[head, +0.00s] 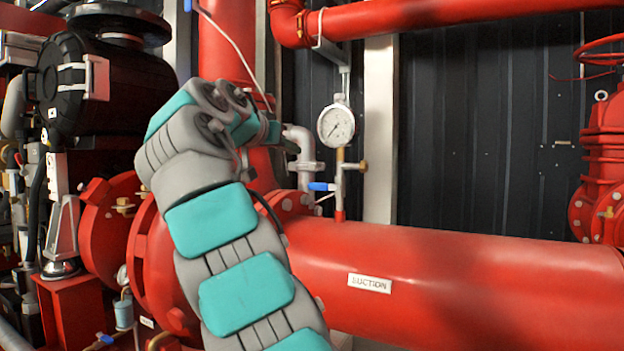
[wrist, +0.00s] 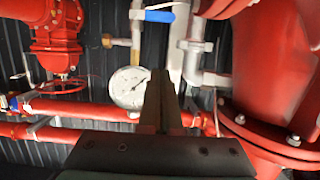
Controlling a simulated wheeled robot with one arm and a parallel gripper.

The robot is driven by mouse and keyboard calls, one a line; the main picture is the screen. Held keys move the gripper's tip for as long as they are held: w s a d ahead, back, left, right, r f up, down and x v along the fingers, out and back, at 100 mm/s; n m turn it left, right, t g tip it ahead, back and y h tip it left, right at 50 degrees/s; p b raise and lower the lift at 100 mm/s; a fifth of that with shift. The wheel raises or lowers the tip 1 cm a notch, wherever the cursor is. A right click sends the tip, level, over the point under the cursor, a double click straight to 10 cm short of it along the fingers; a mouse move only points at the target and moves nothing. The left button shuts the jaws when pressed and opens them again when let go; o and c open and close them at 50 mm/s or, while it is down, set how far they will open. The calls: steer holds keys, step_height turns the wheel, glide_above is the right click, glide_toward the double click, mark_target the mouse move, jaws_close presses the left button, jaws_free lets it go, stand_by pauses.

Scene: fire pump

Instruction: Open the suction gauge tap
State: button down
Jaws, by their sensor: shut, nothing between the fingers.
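The suction gauge (head: 336,125) is a round white dial above the red pipe in the head view. It also shows in the wrist view (wrist: 128,88), where the scene is upside down. Below the gauge is its tap, with a blue lever (head: 321,186) sticking out to the left, across the vertical stem. In the wrist view the blue lever (wrist: 159,16) lies near the top edge, beyond my fingertips. My gripper (wrist: 160,76) is shut and empty, beside the gauge in that picture and apart from the lever. My own arm hides the gripper in the head view.
The large red pipe (head: 470,279) carries a SUCTION label (head: 369,283). A grey elbow pipe (head: 304,150) stands just left of the gauge stem. A brass fitting (head: 355,165) juts right from the stem. The dark wall (head: 480,140) right of the gauge has free room before it.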

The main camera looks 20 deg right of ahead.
stand_by(0.3)
steer(key=w+d+f+b, duration=0.2)
steer(key=w+d+f, duration=0.4)
steer(key=d, duration=0.1)
steer(key=shift+d+f, duration=0.25)
steer(key=shift+d, duration=0.1)
stand_by(0.4)
steer(key=shift+w+a+f+n+p, duration=0.1)
steer(key=shift+f+n+p, duration=0.25)
steer(key=shift+n+p, duration=0.35)
stand_by(0.5)
step_height(320, 180, down, 4)
steer(key=n+g+h+p, duration=0.1)
steer(key=n+p, duration=0.1)
steer(key=n, duration=0.1)
steer(key=n+g+h+p, duration=0.1)
steer(key=n+p, duration=0.2)
steer(key=n, duration=0.1)
steer(key=shift+f+n+h, duration=0.2)
steer(key=shift+n+h, duration=0.1)
steer(key=shift+h, duration=0.1)
steer(key=f+n+p, duration=0.1)
steer(key=n, duration=0.1)
steer(key=s+d+f+n+h+p, duration=0.1)
steer(key=n, duration=0.1)
steer(key=shift+s+f, duration=0.15)
steer(key=shift+s, duration=0.05)
steer(key=v, duration=0.7)
steer(key=shift+a, duration=0.4)
